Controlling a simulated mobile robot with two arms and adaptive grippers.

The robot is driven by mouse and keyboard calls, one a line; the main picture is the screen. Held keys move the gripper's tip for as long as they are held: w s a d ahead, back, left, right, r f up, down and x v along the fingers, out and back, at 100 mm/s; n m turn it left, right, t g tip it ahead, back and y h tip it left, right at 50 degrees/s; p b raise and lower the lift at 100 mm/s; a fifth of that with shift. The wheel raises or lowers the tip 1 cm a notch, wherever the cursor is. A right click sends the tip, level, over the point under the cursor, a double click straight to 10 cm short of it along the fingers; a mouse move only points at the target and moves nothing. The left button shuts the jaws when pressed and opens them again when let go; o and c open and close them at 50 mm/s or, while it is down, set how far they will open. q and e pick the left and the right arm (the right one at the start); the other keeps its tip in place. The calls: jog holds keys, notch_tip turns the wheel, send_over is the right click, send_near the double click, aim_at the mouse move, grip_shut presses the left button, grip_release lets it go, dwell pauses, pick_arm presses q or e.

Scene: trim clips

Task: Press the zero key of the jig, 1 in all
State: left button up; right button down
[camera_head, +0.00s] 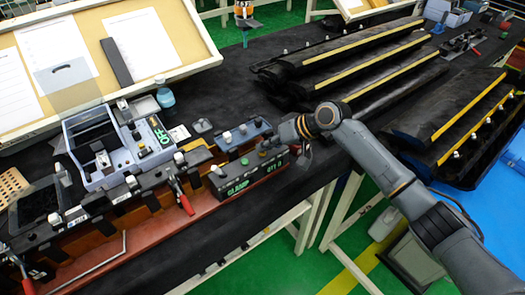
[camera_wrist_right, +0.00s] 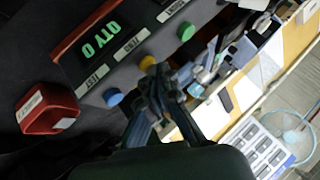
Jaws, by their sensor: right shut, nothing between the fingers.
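The jig's dark control box (camera_head: 243,178) stands at the right end of the jig, with green CLAMP and QTY 0 readouts on its front. In the right wrist view the QTY 0 display (camera_wrist_right: 101,42) sits above labels that seem to read TEST and ZERO. A blue key (camera_wrist_right: 113,97), a yellow key (camera_wrist_right: 147,62) and a green key (camera_wrist_right: 187,32) line up beside the labels; the yellow one is by ZERO. My right gripper (camera_wrist_right: 157,76) is shut and empty, its tips right at the yellow key. I cannot tell whether they touch it. My left gripper is not in view.
A red piece with a white label (camera_wrist_right: 47,108) lies beside the box. Red-handled clamps (camera_head: 183,197) and a grey tray unit (camera_head: 95,180) stand to the left on the jig. Black trim strips (camera_head: 345,65) lie behind my right arm.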

aim_at(266, 153)
jog(key=shift+r, duration=0.1)
jog(key=shift+r+p, duration=0.75)
jog(key=shift+p, duration=0.15)
notch_tip(266, 153, up, 5)
jog(key=p, duration=0.4)
jog(key=shift+p, duration=0.3)
dwell(0.5)
